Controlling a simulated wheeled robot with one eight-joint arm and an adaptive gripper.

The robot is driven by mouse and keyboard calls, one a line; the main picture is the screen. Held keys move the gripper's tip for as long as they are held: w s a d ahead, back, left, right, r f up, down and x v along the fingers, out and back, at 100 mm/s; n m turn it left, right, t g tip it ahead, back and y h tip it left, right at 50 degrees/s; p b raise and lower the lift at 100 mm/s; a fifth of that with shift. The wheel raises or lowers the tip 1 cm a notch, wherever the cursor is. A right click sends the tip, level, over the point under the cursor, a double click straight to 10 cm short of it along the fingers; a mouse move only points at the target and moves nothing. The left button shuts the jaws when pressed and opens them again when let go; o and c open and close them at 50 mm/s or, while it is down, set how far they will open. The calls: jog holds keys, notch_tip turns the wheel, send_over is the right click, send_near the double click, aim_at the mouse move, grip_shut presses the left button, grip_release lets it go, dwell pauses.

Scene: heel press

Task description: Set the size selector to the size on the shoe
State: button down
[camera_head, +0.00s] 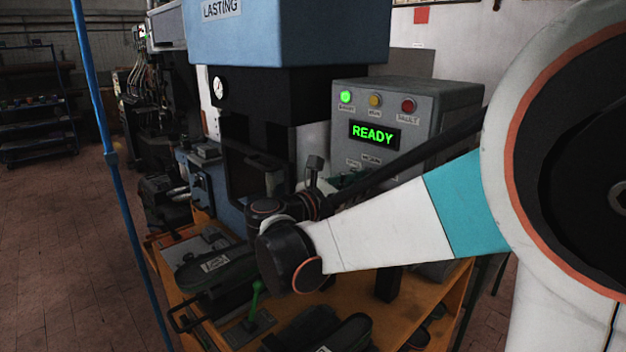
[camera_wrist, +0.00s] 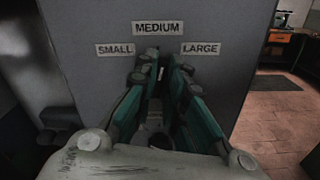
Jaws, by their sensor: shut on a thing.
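My gripper (camera_wrist: 161,73) is in the wrist view, its green-sided fingers closed at the grey panel (camera_wrist: 85,25) around the size selector. The selector is almost wholly hidden between the fingertips, so I cannot read its setting. The fingertips are just below the MEDIUM label (camera_wrist: 158,28), between the SMALL label (camera_wrist: 115,50) and the LARGE label (camera_wrist: 201,48). In the head view my arm covers much of the grey control box (camera_head: 450,105). A dark shoe with a pale tag (camera_head: 215,264) lies on the bench; its print is too small to read.
The box's display (camera_head: 373,135) reads READY and its green lamp (camera_head: 346,97) is lit. The blue lasting press (camera_head: 290,35) stands left of the box. A green-handled lever (camera_head: 256,298) stands on the orange bench (camera_head: 425,310). A blue pole (camera_head: 105,140) rises at left.

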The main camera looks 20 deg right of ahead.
jog(key=m, duration=0.6)
jog(key=shift+s+f+p, duration=0.1)
jog(key=shift+s+p, duration=0.1)
jog(key=shift+p, duration=0.1)
dwell(0.4)
jog(key=c, duration=1.7)
grip_release()
jog(key=shift+o, duration=0.2)
notch_tip(320, 180, up, 10)
jog(key=shift+s, duration=0.1)
